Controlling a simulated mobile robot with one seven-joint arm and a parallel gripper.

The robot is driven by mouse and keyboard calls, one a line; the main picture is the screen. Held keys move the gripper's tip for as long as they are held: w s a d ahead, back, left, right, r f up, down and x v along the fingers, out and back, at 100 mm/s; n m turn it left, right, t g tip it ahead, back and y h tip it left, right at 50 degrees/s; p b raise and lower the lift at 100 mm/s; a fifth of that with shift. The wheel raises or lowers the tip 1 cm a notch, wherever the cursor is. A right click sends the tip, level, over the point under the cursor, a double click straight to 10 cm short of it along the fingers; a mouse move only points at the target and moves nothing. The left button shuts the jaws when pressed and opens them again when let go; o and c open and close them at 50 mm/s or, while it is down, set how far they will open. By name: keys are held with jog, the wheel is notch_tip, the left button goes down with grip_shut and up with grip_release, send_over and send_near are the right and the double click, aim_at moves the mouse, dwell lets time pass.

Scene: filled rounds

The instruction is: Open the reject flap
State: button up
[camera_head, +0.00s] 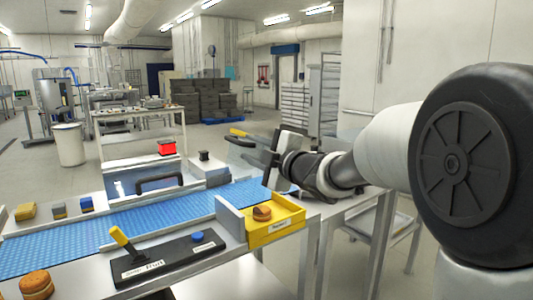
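A grey upright plate (230,217), which looks like the reject flap, stands at the belt's right edge beside the yellow tray (287,233). A small brown round (262,213) sits in the tray, whose front label is too small to read surely. A black panel (165,262) in front of the belt carries a lever with a yellow handle (122,239), tilted up to the left, and a blue button (197,237). My gripper (236,146) is in the air above and behind the belt's far right part, pointing left. Its fingers look apart and nothing shows between them.
The blue belt (130,221) runs across the bench. A filled round (37,284) lies at the front left.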

jog(key=v, duration=0.6)
jog(key=shift+s+d, duration=0.25)
jog(key=s+d+f+m+g+h, duration=0.1)
jog(key=s+d+f+m+h, duration=0.2)
jog(key=s+d+m+h, duration=0.35)
jog(key=s+d+f+m+g+h, duration=0.1)
jog(key=s+d+f+m+h, duration=0.1)
jog(key=s+d+m+h, duration=0.45)
jog(key=s+a+f+m+g+y, duration=0.15)
jog(key=s+f+m+g, duration=0.35)
jog(key=s, duration=0.5)
jog(key=s+f+m+g+y, duration=0.25)
jog(key=s+f, duration=0.35)
jog(key=s, duration=0.3)
notch_tip(320, 180, up, 23)
jog(key=h+p, duration=0.1)
jog(key=p, duration=2.3)
jog(key=shift+m, duration=0.35)
